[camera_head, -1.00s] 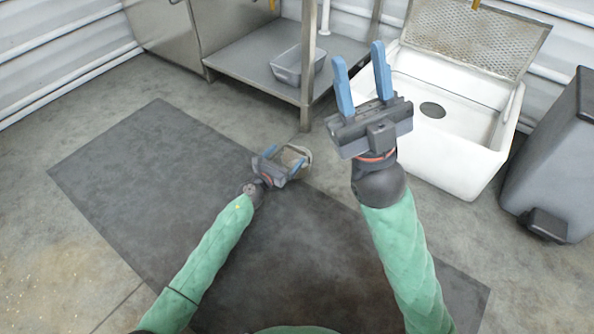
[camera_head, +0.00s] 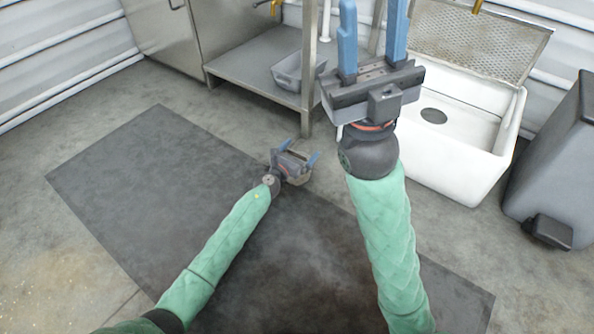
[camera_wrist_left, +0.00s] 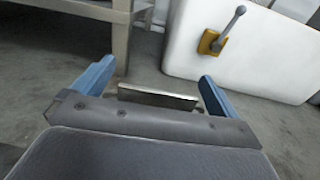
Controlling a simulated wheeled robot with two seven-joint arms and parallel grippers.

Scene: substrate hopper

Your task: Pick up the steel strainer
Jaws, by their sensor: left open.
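My left gripper (camera_head: 298,154) is open, low over the floor near the far edge of the dark mat (camera_head: 130,160). The steel strainer shows as a small greyish-tan piece (camera_head: 299,180) at that gripper, mostly hidden by it. In the left wrist view a pale metal edge (camera_wrist_left: 158,97), apparently the strainer's, lies between the two blue fingers (camera_wrist_left: 150,85), with gaps at both sides. My right gripper (camera_head: 372,22) is open and empty, raised high in front of the white basin; its fingertips reach the top of the head view.
A steel table (camera_head: 250,68) with a grey tub (camera_head: 298,72) on its lower shelf stands beyond the left gripper. The white basin (camera_head: 455,170) with a mesh panel (camera_head: 475,42) and a grey bin (camera_head: 560,150) are at right. The mat's left part is clear.

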